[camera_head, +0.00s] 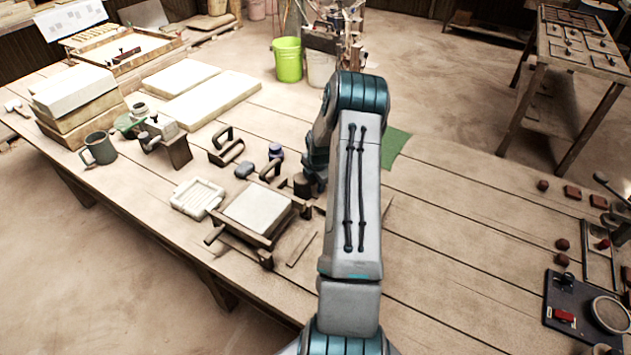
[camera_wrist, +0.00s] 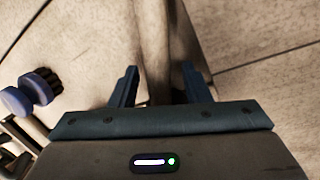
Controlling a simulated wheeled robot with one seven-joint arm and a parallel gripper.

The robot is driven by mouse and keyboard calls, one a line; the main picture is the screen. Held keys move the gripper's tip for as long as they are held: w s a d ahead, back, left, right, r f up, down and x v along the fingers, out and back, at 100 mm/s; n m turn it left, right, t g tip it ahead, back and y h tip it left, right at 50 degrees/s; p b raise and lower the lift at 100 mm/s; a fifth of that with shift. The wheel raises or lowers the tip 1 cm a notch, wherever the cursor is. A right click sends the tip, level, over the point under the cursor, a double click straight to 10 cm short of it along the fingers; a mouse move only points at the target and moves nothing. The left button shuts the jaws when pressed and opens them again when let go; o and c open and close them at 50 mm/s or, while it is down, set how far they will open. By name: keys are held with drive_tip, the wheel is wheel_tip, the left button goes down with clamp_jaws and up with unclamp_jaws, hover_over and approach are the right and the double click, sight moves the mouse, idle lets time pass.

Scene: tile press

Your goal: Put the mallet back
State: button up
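My gripper's two blue-grey fingers (camera_wrist: 160,82) show apart in the wrist view. A dark brown upright shape (camera_wrist: 158,45) lies between and beyond them; I cannot tell whether it is part of the mallet or a shadow, and no contact shows. A small pale-headed tool shaped like a mallet (camera_head: 14,106) lies at the table's far left edge.
A blue-knobbed tool (camera_wrist: 30,95) lies left of the fingers. A framed tile mould (camera_head: 256,210), white tray (camera_head: 197,197) and grey mug (camera_head: 99,148) stand on the table (camera_head: 450,245). A green cloth (camera_head: 394,147) lies right of my arm. The table's middle right is mostly clear.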

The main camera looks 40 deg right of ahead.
drive_tip(key=v, duration=1.2)
drive_tip(key=s+a+r+m, duration=0.3)
drive_tip(key=a+r+m, duration=0.1)
drive_tip(key=a+r, duration=0.4)
drive_tip(key=s+a+r+m, duration=0.3)
drive_tip(key=a+r, duration=0.2)
drive_tip(key=a, duration=0.5)
drive_tip(key=s+a+r+m, duration=0.2)
drive_tip(key=s+a+m, duration=0.3)
drive_tip(key=s+a, duration=0.2)
drive_tip(key=s+a+r+m+y, duration=0.1)
drive_tip(key=s+a+r+m, duration=0.2)
drive_tip(key=s, duration=0.8)
drive_tip(key=a+m, duration=0.2)
drive_tip(key=a, duration=0.2)
drive_tip(key=shift+s+a+m+b, duration=0.3)
drive_tip(key=shift+a+m+b, duration=0.05)
drive_tip(key=shift+m, duration=0.05)
